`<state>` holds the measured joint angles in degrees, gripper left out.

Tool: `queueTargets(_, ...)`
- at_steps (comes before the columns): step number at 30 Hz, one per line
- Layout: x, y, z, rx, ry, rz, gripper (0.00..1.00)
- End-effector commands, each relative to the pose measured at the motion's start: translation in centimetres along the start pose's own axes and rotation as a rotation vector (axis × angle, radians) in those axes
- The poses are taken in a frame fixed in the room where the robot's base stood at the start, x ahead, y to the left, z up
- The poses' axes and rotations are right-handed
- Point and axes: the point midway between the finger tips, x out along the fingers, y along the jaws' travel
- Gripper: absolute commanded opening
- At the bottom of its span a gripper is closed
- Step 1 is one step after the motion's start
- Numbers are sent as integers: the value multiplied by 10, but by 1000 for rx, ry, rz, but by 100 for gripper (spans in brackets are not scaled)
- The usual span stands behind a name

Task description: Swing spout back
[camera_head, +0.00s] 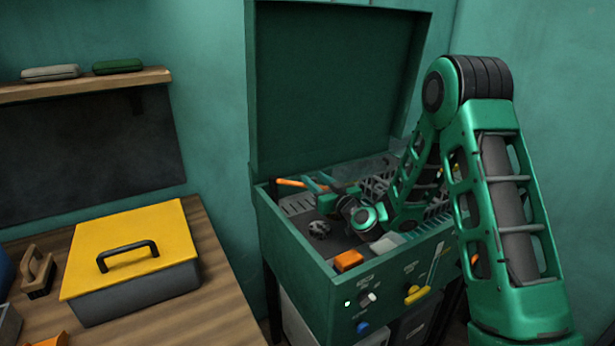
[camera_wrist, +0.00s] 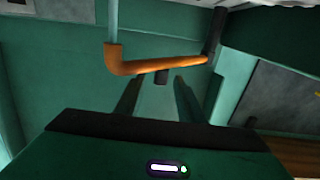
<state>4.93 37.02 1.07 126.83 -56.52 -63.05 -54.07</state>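The orange spout (camera_wrist: 160,65) is a bent pipe crossing the upper middle of the wrist view, with a dark stub on its underside. It shows in the head view as a short orange bar (camera_head: 291,183) over the left part of the green washer basin. My gripper (camera_wrist: 158,85) is open, its two fingers apart with their tips just below the pipe. In the head view my gripper (camera_head: 318,184) is over the basin beside the spout, partly hidden by my wrist.
The green washer (camera_head: 300,256) has its lid (camera_head: 330,90) raised. A black round part (camera_head: 319,229), an orange block (camera_head: 348,261) and a grey block (camera_head: 387,243) lie in it. A yellow lever (camera_head: 415,294) is on its front. A yellow-lidded toolbox (camera_head: 130,235) stands on the left bench.

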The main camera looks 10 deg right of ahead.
Motion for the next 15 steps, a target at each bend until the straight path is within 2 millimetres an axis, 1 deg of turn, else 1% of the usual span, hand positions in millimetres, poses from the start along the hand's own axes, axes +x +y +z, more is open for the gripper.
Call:
queueTargets(3, 16, -2, 0, -2, 2, -4, 35)
queueTargets(9, 39, -1, 0, -2, 2, -2, 35)
queueTargets(15, 52, 0, 0, 0, 0, -2, 35)
